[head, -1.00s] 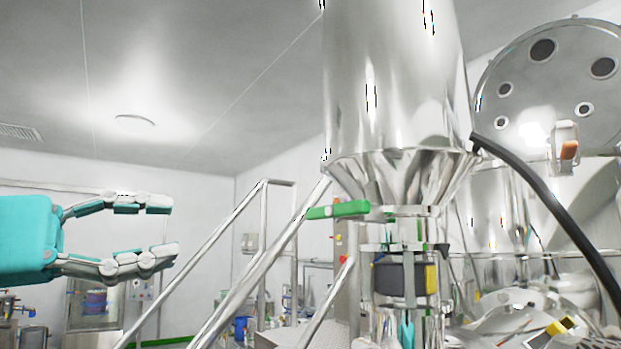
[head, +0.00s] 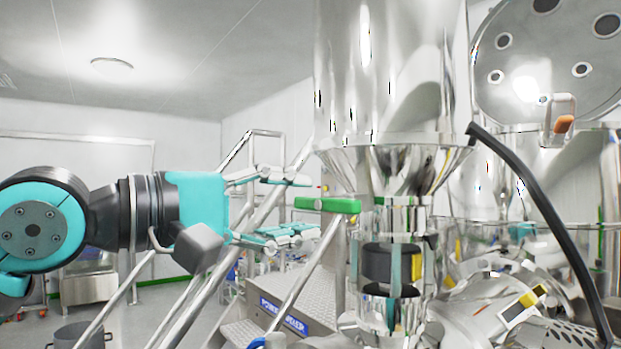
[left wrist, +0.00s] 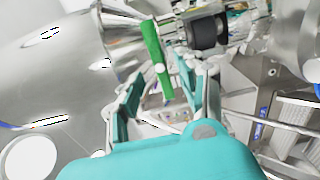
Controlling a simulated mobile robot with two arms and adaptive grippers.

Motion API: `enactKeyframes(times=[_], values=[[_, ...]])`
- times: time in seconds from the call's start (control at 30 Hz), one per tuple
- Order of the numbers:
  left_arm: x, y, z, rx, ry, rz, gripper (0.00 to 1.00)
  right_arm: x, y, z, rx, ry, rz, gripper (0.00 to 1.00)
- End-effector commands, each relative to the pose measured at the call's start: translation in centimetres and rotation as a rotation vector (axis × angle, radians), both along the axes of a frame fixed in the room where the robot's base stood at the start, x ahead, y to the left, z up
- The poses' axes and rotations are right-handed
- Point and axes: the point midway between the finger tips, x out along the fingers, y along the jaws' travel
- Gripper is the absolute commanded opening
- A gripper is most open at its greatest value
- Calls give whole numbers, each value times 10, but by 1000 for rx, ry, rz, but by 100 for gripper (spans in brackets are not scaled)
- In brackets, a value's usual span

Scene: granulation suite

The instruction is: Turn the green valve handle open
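The green valve handle (head: 328,205) sticks out to the left from the steel pipe under the hopper cone in the head view. It lies about level. In the left wrist view the green handle (left wrist: 156,58) runs lengthwise just beyond the fingertips. My left gripper (head: 304,205) is open, with its fingers pointing right and the handle's outer end near the gap between the fingertips. The left gripper also shows in the wrist view (left wrist: 163,80) with its fingers spread. I cannot tell whether either finger touches the handle. My right gripper is not in view.
The steel hopper (head: 392,80) stands above the handle, with a black collar (head: 390,263) on the pipe below. Metal stair rails (head: 240,235) pass behind my left arm. A black hose (head: 545,205) hangs at the right, near a round steel lid (head: 535,85).

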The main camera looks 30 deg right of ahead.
Motion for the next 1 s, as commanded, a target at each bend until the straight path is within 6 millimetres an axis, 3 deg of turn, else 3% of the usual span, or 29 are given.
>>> enactKeyframes(times=[0.03,0.2,0.57,0.87,1.0], values=[[0,-9,4,1,2,-2,38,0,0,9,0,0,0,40],[2,-25,2,0,2,-1,38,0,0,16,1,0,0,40],[3,-29,-1,0,0,1,38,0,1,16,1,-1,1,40],[2,-29,-1,0,0,0,0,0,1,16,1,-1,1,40],[2,-29,-1,1,0,0,0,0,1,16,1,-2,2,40]])
